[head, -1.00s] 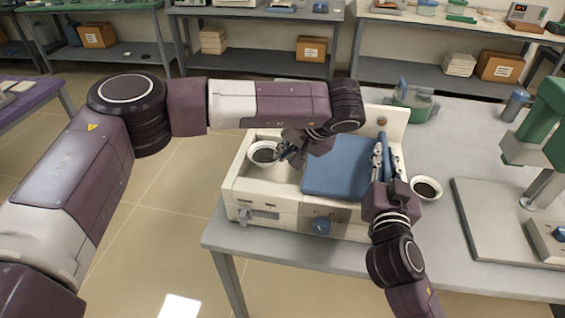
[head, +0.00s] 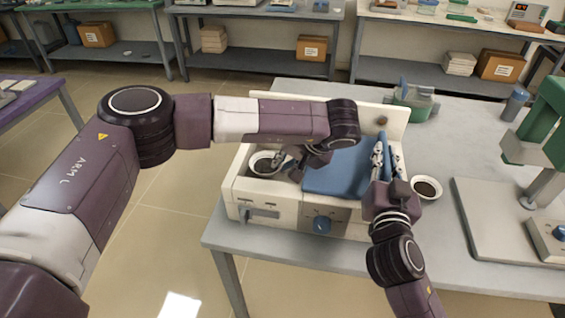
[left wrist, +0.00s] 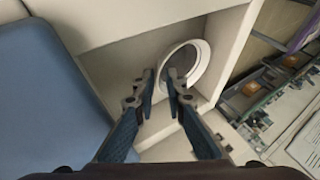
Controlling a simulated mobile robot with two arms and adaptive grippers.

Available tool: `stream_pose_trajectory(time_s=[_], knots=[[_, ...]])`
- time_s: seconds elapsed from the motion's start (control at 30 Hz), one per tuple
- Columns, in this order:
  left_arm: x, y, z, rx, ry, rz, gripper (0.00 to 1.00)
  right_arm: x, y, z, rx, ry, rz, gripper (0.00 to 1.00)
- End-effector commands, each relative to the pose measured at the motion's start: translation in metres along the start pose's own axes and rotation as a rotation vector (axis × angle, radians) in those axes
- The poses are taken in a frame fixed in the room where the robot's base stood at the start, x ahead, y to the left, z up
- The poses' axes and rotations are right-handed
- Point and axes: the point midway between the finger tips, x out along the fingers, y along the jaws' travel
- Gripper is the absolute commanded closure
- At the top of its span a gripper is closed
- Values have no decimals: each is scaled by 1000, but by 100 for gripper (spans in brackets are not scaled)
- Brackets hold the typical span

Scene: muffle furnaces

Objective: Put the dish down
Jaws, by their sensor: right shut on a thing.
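A white dish with dark contents (head: 264,163) sits low in the left compartment of the cream box (head: 238,196). My left gripper (head: 279,158) is at the dish's right side, partly hidden by its own arm. In the left wrist view, the fingers (left wrist: 160,76) are apart, on either side of the near rim of the dish (left wrist: 190,62); contact is unclear. My right gripper (head: 379,160) is shut on the right edge of the blue lid (head: 335,170), which lies tilted over the right part of the box.
A second bowl with dark contents (head: 426,188) stands on the grey table (head: 450,130) right of the box. A green-topped stand (head: 540,190) is farther right, and a green and grey device (head: 412,102) stands behind. Compartment walls closely surround the left gripper.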

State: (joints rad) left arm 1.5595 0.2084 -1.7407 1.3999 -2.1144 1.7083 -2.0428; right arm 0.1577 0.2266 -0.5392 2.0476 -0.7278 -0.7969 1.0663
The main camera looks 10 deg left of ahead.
Motion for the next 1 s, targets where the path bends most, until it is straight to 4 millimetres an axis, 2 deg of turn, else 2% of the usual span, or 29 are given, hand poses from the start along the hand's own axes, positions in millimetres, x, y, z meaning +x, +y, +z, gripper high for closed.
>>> stream_pose_trajectory(time_s=[0.17,0.23,0.6,0.7,0.83,1.0], knots=[[-6,-4,-3,-1,1,1,88,1,3,-3,-2,5,7,100],[-16,-3,-4,0,5,2,88,1,3,-3,-2,5,7,100],[-94,-3,-3,2,5,1,88,1,3,-3,-2,5,7,100],[-109,-3,-3,1,4,0,88,1,3,-3,-2,5,7,100],[-121,-2,-2,1,3,1,88,1,3,-3,-2,5,7,100],[-126,-3,-2,1,1,1,88,1,3,-3,-2,5,7,100]])
